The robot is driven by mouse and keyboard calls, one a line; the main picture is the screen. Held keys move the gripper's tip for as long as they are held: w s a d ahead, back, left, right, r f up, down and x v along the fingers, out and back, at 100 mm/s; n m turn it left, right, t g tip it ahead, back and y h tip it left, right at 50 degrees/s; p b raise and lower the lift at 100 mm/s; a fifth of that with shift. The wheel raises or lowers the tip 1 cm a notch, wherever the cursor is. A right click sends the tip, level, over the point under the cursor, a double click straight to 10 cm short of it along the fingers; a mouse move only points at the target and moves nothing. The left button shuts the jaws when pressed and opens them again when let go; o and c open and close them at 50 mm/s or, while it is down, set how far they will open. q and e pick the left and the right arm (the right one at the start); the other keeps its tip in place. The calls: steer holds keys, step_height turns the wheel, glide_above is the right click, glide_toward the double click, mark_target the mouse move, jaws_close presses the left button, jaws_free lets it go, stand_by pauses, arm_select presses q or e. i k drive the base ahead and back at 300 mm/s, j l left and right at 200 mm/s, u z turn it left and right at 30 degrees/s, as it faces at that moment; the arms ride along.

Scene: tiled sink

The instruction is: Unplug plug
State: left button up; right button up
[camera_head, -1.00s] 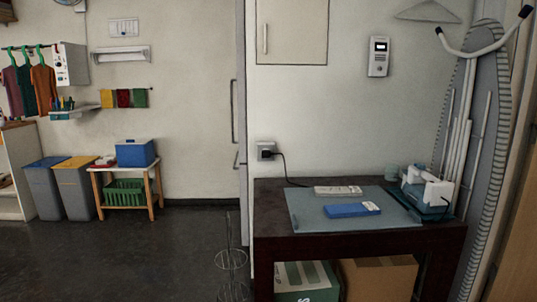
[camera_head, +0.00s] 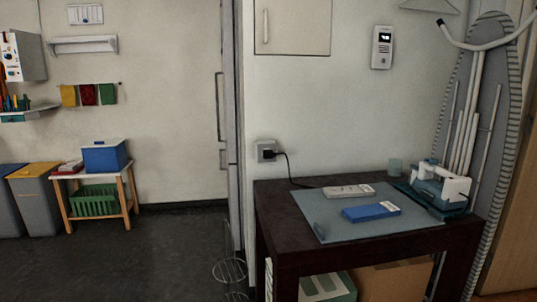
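A black plug (camera_head: 269,154) sits in the wall socket (camera_head: 259,146), just above the back left corner of the dark table. Its black cord (camera_head: 290,172) hangs down from it to the table top. Neither of my grippers shows in the head view.
The dark table (camera_head: 274,210) holds a grey-blue mat (camera_head: 318,221), a white power strip (camera_head: 348,191), a blue box (camera_head: 371,212) and a white-and-teal appliance (camera_head: 440,186). An ironing board (camera_head: 498,90) leans at the right. Boxes stand under the table. The dark floor (camera_head: 150,262) at left is open.

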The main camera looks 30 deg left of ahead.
mark_target(266, 153)
steer(key=j+z, duration=0.2)
steer(key=j, duration=0.55)
steer(key=k+j+z, duration=0.2)
steer(key=j, duration=0.55)
steer(key=i, duration=0.1)
